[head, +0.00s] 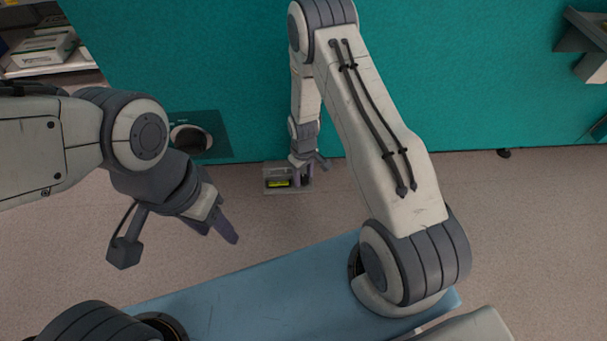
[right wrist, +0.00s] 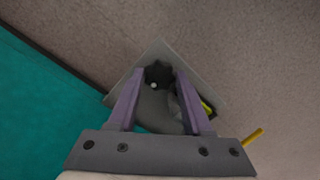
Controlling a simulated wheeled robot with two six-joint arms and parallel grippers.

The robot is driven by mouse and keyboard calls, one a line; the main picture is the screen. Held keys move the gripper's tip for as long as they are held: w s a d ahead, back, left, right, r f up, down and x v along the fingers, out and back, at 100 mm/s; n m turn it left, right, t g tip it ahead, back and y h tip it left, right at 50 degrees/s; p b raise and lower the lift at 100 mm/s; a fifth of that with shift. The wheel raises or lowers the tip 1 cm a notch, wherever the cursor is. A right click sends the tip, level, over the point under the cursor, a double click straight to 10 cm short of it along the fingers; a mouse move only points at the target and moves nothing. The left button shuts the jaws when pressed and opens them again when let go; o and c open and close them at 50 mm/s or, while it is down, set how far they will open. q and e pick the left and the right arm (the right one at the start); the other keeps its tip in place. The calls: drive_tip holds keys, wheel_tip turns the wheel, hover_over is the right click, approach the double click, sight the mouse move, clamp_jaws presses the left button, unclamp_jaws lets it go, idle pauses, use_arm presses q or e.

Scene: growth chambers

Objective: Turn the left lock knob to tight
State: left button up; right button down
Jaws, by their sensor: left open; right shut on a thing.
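A small grey box (head: 275,186) with a yellow-green strip sits low against the teal wall in the head view. My right gripper (head: 303,176) is at the box's right part, pointing down. In the right wrist view, my right gripper (right wrist: 158,78) has its purple fingers on both sides of a dark grey knob (right wrist: 155,105) with a small white dot, shut on it. The knob stands over a pale square plate (right wrist: 152,52). Whether this is the left lock knob cannot be told. My left gripper (head: 222,228) is open and empty over the floor.
The teal wall (head: 440,75) runs along the back, with a darker panel (head: 222,137) and a round, dark opening at the left. Shelves with boxes (head: 45,50) stand at the upper left. Grey brackets (head: 590,40) show at the upper right. The speckled floor (head: 520,210) is clear at the right.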

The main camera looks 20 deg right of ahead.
sight(303, 179)
drive_tip(key=shift+c, duration=1.6)
unclamp_jaws()
wheel_tip(303, 179, up, 10)
drive_tip(key=p, duration=0.6)
drive_tip(key=shift+r, duration=0.2)
